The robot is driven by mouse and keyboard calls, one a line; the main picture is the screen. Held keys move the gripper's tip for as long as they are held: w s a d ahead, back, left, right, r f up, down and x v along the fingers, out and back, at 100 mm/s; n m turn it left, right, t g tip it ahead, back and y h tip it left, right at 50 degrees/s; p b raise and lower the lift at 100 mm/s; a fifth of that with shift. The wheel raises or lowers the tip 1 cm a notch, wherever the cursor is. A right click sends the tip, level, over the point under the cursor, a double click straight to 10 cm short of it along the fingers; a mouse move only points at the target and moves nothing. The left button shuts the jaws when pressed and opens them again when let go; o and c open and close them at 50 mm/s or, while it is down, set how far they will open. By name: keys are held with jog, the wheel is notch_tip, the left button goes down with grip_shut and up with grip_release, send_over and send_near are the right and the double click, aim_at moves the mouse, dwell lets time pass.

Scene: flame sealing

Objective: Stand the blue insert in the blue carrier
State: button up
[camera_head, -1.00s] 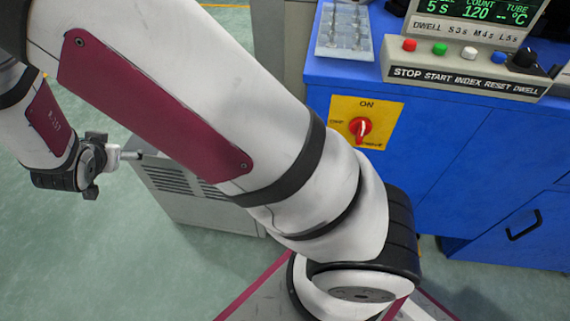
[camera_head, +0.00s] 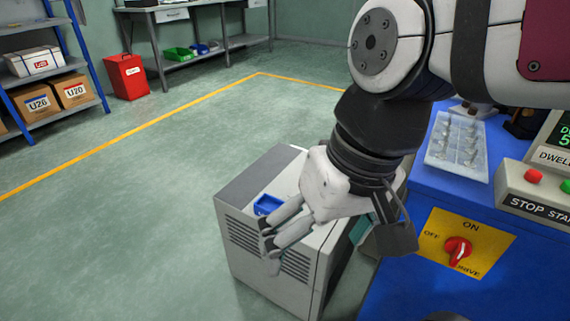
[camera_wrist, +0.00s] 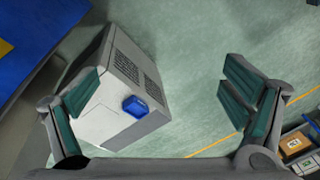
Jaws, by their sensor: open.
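A small blue open container (camera_head: 267,204) sits on top of a grey cabinet. It also shows in the wrist view (camera_wrist: 135,106), between my fingers but well beyond them. I cannot tell whether it is the blue carrier or holds the blue insert; no separate insert is clear. My gripper (camera_head: 325,246) is above the cabinet's front part in the head view. In the wrist view my gripper (camera_wrist: 158,95) has its teal-padded fingers wide apart with nothing between them.
The grey cabinet (camera_head: 262,256) stands on the floor beside a blue machine (camera_head: 385,290) with a red switch (camera_head: 457,251). A clear tray of small parts (camera_head: 457,145) lies on the machine. Shelves with boxes (camera_head: 42,97) and a bench stand behind. The floor at left is clear.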

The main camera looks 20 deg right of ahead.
jog(key=shift+g+h, duration=0.7)
jog(key=shift+h, duration=0.2)
jog(key=s+d, duration=0.1)
jog(key=s, duration=0.1)
jog(key=s+d, duration=0.2)
jog(key=s, duration=0.1)
jog(key=s+d, duration=0.1)
jog(key=s, duration=0.1)
jog(key=shift+s+d, duration=0.15)
jog(key=shift+s, duration=0.05)
jog(key=shift+c, duration=1.4)
jog(key=shift+d, duration=0.2)
jog(key=shift+c, duration=1.2)
jog(key=n+t+y+p, duration=0.3)
jog(key=n+p, duration=0.1)
jog(key=n, duration=0.4)
send_over(270, 207)
jog(key=s+d, duration=0.1)
jog(key=s, duration=0.1)
jog(key=f, duration=2.2)
jog(key=shift+w+d+f, duration=0.15)
jog(key=shift+w+d, duration=0.05)
jog(key=shift+w, duration=0.05)
jog(key=shift+t, duration=0.3)
jog(key=shift+s+b+x, duration=0.2)
jog(key=shift+b+x, duration=1.2)
jog(key=shift+x, duration=1.1)
